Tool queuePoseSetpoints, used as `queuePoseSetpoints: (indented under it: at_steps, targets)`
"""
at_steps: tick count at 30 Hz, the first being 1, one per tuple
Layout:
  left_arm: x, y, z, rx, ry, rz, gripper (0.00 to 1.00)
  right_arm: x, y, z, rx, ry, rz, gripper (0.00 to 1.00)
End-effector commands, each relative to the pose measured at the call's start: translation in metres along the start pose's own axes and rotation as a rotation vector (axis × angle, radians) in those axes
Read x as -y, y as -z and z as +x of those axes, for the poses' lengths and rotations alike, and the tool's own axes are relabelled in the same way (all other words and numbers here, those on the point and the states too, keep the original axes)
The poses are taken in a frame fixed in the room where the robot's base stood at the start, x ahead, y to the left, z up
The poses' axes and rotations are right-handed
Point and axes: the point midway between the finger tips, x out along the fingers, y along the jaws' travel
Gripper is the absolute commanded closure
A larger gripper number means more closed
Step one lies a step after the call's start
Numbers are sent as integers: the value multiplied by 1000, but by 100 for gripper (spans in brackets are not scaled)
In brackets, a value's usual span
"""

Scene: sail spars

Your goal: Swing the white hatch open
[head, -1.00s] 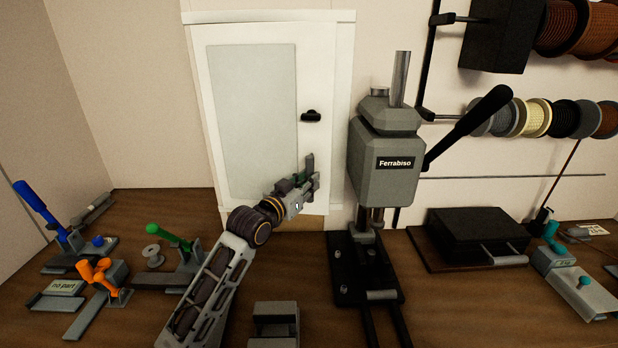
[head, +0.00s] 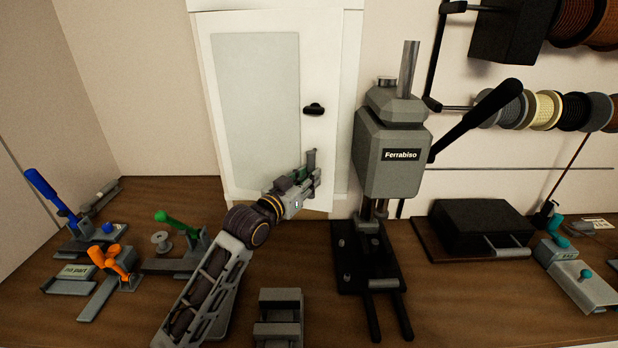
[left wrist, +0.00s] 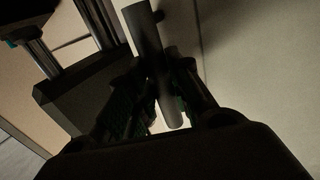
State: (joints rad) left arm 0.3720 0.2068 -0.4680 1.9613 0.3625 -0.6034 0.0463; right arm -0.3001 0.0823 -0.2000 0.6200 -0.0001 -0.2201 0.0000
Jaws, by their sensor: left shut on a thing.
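The white hatch (head: 318,60) with a grey panel stands at the back wall in the head view. Its lower right corner looks slightly proud of the frame, but how far it is ajar is hard to tell. A black latch (head: 314,109) sits on its right side. My left gripper (head: 312,168) is at the hatch's lower right. In the left wrist view, its fingers (left wrist: 160,95) are shut on an upright grey bar handle (left wrist: 146,35) beside a pale surface. The fingers hide part of the bar. My right gripper is in neither view.
The grey Ferrabiso press (head: 392,150) stands close to the right of the hatch, its black lever (head: 475,120) reaching up right. Toggle clamps with blue (head: 48,190), orange (head: 115,260) and green (head: 175,222) handles lie at left. A grey block (head: 278,318) sits in front.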

Motion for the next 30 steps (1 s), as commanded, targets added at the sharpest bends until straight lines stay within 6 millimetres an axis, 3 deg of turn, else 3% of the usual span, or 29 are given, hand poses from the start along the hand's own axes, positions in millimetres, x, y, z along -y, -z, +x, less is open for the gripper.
queuePoseSetpoints:
  at_steps: [30]
  targets:
    - [-1, 2, -67, -2, 4, 3, 100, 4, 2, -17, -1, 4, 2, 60]
